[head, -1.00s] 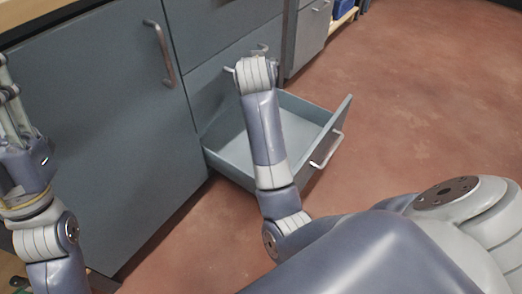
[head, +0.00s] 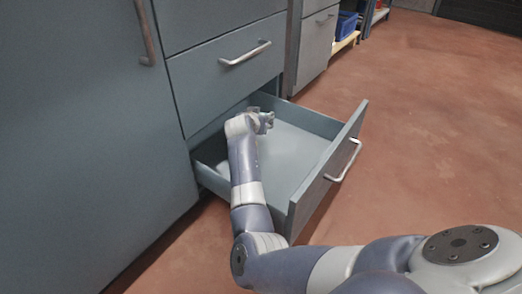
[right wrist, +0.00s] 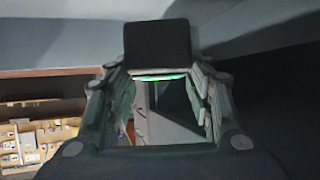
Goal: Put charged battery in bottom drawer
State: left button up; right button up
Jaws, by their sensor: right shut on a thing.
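The bottom drawer (head: 318,190) is pulled open in the head view, and its pale floor looks bare where it shows. My right gripper (head: 264,120) is over the back part of this drawer, by the cabinet front. In the right wrist view, my right gripper (right wrist: 158,100) is shut on a black battery (right wrist: 157,45), held at its fingertips. A green light strip glows along the battery's near edge. The battery is hidden or too small to tell in the head view. My left gripper is not in view.
A shut drawer (head: 228,65) with a bar handle is directly above the open one. A tall cabinet door (head: 90,130) stands to the left. A blue bin (head: 347,25) sits on a low shelf at the back. The red-brown floor (head: 430,130) on the right is clear.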

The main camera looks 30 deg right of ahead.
notch_tip(320, 180, down, 9)
jog(key=b, duration=0.6)
jog(key=shift+r, duration=0.2)
jog(key=o, duration=0.9)
jog(key=shift+f, duration=0.25)
jog(key=o, duration=0.5)
jog(key=shift+c, duration=0.2)
jog(key=shift+r, duration=0.1)
